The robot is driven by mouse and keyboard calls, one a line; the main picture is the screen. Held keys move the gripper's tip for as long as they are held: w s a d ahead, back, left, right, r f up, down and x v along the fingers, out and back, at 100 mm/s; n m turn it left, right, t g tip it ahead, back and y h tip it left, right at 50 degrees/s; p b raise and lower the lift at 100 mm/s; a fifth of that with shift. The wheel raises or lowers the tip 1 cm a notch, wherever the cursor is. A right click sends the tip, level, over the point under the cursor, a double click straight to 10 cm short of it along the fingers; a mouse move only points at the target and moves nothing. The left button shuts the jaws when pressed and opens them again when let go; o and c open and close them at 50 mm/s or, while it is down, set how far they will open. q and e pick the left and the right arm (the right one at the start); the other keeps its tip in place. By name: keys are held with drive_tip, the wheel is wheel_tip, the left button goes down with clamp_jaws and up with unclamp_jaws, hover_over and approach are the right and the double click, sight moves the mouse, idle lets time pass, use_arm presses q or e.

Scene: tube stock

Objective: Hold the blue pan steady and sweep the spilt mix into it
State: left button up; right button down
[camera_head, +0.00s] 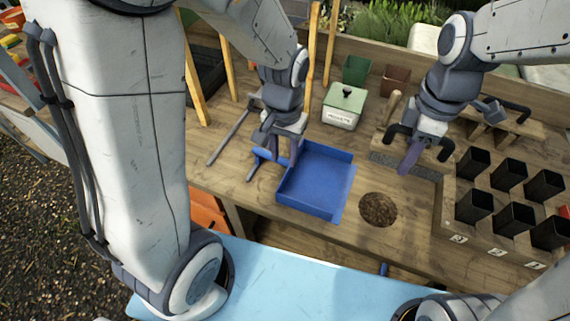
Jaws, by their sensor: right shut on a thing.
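The blue pan (315,182) lies flat on the wooden bench, its handle (262,155) toward the left. My left gripper (281,150) is down at the pan's handle side; its fingers look apart, and the arm hides part of the handle. The spilt mix (378,209) is a round dark brown patch on the bench, right of the pan and apart from it. The gripper hides the brush's middle.
Several black pots (474,206) stand in a wooden tray (445,210) at the right. A green lidded box (343,107) stands behind the pan, with green (356,70) and brown (395,80) pots farther back. Bare bench lies between the box and the mix.

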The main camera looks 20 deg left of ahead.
sight(284, 179)
use_arm(q)
wheel_tip(284, 179, down, 10)
idle(0.4)
clamp_jaws()
idle(1.3)
